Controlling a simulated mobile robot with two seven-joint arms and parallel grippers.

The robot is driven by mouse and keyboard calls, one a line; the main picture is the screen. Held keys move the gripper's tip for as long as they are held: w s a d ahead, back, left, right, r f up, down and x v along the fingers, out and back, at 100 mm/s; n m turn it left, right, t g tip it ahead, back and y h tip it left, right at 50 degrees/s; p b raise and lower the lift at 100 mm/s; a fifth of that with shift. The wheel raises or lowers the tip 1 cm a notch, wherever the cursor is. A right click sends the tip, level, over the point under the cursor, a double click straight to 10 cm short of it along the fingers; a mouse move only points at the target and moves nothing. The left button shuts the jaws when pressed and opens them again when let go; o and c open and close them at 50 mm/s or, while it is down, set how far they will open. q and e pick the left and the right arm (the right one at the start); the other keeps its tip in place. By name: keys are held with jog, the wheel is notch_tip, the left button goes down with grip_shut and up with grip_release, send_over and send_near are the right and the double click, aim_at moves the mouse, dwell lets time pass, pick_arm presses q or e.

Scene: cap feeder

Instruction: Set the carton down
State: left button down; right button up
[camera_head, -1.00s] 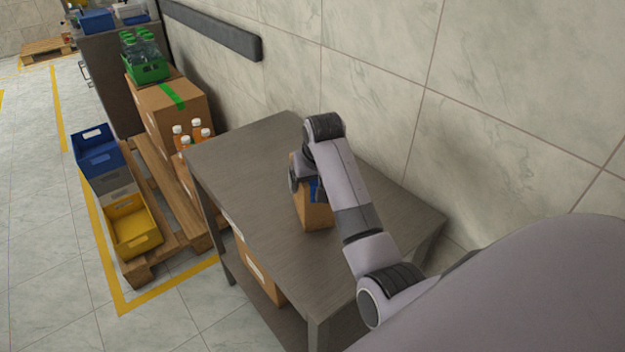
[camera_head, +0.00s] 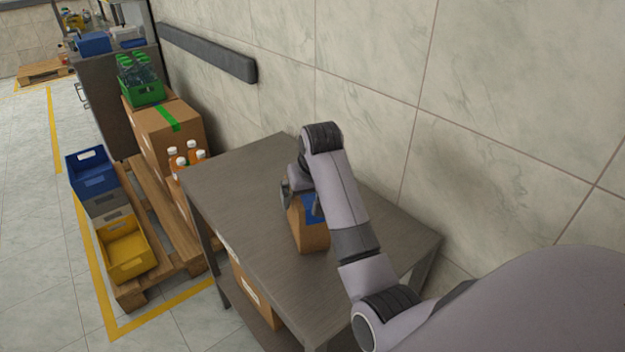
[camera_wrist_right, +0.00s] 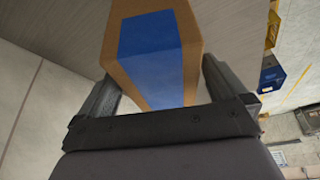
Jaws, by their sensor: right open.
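The carton (camera_head: 308,236) is a brown box with a blue panel. It stands upright on the grey table (camera_head: 243,190), partly hidden behind my right arm in the head view. In the right wrist view the carton (camera_wrist_right: 153,50) shows its blue panel between the two fingers. My right gripper (camera_head: 287,192) is at the carton's upper part; in the wrist view its fingers (camera_wrist_right: 158,92) are open, one on each side of the box. My left gripper is not in view.
Bare table top lies left of and behind the carton. A tiled wall (camera_head: 370,60) runs along the table's far side. Left of the table are a wooden pallet (camera_head: 165,225) with bottles and boxes, and stacked blue and yellow crates (camera_head: 125,248). Another box (camera_head: 250,290) is under the table.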

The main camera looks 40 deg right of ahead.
jog(key=v, duration=0.8)
jog(key=shift+s+r, duration=0.1)
jog(key=shift+r, duration=0.2)
jog(key=shift+f, duration=0.1)
